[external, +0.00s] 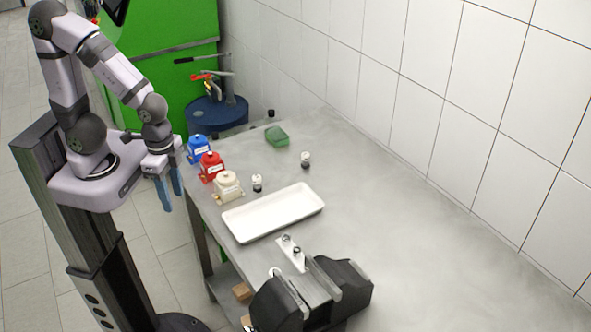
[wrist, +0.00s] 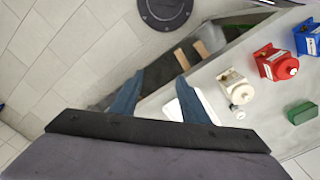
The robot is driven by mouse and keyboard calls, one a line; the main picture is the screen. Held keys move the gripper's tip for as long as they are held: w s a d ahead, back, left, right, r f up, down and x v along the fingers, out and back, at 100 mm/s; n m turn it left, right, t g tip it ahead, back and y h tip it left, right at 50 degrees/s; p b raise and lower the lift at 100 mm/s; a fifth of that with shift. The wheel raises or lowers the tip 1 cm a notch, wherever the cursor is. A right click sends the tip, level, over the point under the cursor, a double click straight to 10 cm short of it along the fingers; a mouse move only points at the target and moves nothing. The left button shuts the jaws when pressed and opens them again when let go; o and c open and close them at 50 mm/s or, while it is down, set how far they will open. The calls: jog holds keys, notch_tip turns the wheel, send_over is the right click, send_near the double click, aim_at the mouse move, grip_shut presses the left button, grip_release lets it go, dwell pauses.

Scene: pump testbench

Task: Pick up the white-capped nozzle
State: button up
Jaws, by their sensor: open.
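Two small dark nozzles with white caps stand upright on the grey table in the external view. One white-capped nozzle (external: 257,183) is just right of the cream pump box, and another (external: 305,160) stands farther back, near the green block. In the wrist view, a small white-topped piece (wrist: 239,114) shows beside the cream box, too small to read clearly. My gripper (external: 172,200) hangs beside the table's left edge, pointing down, apart from both nozzles. Its blue fingers are spread and empty, as the wrist view also shows (wrist: 160,77).
A white tray (external: 240,228) lies in front of the nozzles. Blue (external: 198,150), red (external: 211,167) and cream (external: 228,186) pump boxes line the left edge. A green block (external: 277,136) is at the back. A black fixture (external: 345,284) stands in front. The table's right side is clear.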

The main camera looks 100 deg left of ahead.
jog(key=shift+c, duration=0.9)
